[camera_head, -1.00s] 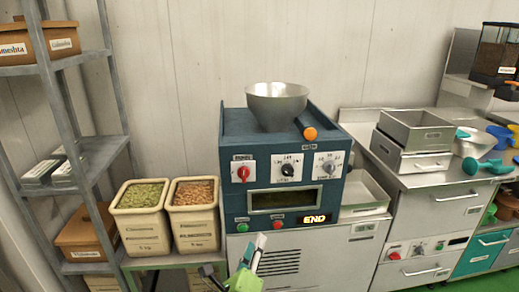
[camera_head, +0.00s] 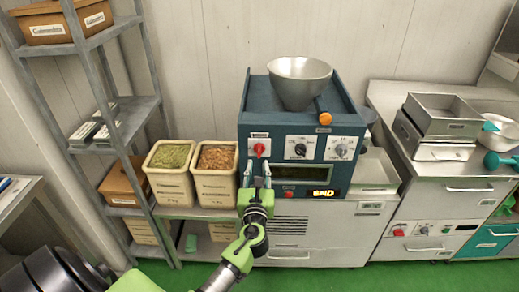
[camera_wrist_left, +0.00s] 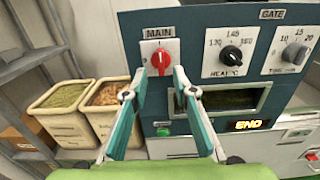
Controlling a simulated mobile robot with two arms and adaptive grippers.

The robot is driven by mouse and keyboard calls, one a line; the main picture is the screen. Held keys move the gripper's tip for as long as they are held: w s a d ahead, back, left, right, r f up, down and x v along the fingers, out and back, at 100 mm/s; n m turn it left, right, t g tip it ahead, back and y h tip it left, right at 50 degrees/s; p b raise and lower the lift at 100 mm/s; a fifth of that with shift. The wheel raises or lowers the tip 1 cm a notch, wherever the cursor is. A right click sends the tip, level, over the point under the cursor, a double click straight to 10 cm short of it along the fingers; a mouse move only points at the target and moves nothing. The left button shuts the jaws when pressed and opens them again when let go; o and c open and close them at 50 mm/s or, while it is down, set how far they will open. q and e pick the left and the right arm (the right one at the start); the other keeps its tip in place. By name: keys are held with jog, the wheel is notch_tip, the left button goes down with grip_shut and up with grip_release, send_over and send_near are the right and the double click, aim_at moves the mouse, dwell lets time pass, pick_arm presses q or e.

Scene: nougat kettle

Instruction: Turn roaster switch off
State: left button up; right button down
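The roaster (camera_head: 300,130) is a dark teal box with a metal funnel on top and a lit "END" display. Its red switch (camera_head: 259,149), under a label reading "MAIN" in the left wrist view, sits on a white plate at the panel's left. The red knob (camera_wrist_left: 161,58) shows in the wrist view just beyond and between my fingertips. My left gripper (camera_head: 257,170) is open and empty, fingers pointing up at the switch from just below and in front. The same gripper (camera_wrist_left: 160,78) shows its two teal fingers spread in the wrist view. My right gripper is not in view.
A black heat dial (camera_head: 300,149) and a grey time dial (camera_head: 341,150) lie right of the switch. Two bins (camera_head: 170,187) of green and brown contents stand left of the roaster. A metal shelf (camera_head: 118,20) stands further left.

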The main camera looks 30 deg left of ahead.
aim_at(259, 150)
pick_arm(q)
jog(key=x, duration=0.9)
jog(key=shift+d, duration=0.1)
jog(key=shift+c, duration=0.4)
grip_shut()
